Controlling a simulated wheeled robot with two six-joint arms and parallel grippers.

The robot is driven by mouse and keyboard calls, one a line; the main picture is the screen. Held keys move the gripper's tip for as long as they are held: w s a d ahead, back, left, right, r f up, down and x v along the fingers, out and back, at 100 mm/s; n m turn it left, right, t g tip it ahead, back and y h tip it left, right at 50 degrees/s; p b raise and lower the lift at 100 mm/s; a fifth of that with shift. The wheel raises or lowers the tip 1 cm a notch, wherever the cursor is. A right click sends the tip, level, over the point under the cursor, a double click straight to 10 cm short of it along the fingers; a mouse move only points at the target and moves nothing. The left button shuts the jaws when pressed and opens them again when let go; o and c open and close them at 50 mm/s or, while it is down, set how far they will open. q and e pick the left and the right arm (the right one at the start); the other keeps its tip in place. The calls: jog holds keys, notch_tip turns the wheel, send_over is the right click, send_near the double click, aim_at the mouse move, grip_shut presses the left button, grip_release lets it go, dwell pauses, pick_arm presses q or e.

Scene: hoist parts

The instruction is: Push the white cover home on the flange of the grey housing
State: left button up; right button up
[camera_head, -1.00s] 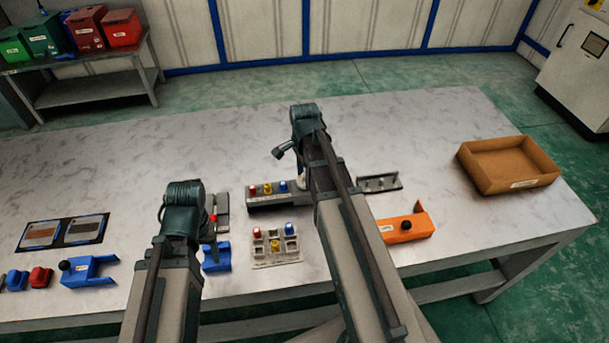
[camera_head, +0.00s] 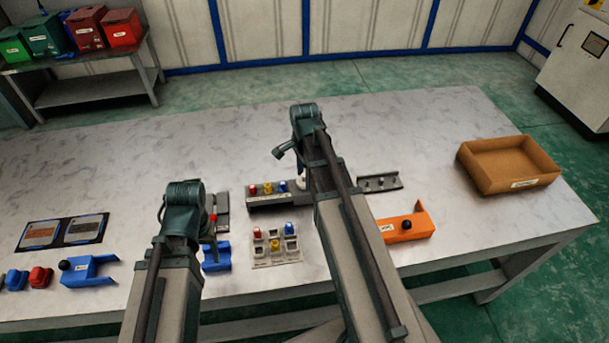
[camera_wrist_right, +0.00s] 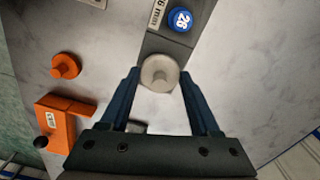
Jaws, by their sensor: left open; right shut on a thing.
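The white cover (camera_wrist_right: 158,74) is round with a raised centre and lies between the fingertips of my right gripper (camera_wrist_right: 160,78), which is shut on it. In the right wrist view it is over the near end of the grey housing (camera_wrist_right: 165,47), beside a blue cap marked 26. In the head view the housing (camera_head: 262,201) is a long grey bar with red, yellow and blue caps; my right arm hides its right end. Whether the cover sits fully down on the flange cannot be told. My left gripper (camera_head: 211,246) is open, near a blue block, its fingers poorly visible.
A pale tray (camera_head: 277,262) with coloured caps lies in front of the housing. A grey rail with pegs (camera_head: 380,183) and an orange fixture (camera_head: 405,228) are to the right. A brown box (camera_head: 508,165) stands at the far right. The back of the table is clear.

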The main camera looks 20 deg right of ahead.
pick_arm(q)
jog(key=shift+f+b, duration=0.65)
pick_arm(e)
jog(key=shift+f, duration=0.65)
dwell(2.6)
jog(key=o, duration=1.3)
pick_arm(q)
jog(key=shift+r, duration=0.1)
pick_arm(e)
jog(key=shift+o, duration=0.2)
jog(key=shift+r, duration=0.1)
notch_tip(320, 180, up, 7)
jog(key=p, duration=0.7)
pick_arm(q)
notch_tip(320, 180, up, 7)
jog(key=shift+s, duration=0.1)
pick_arm(e)
jog(key=shift+s, duration=0.1)
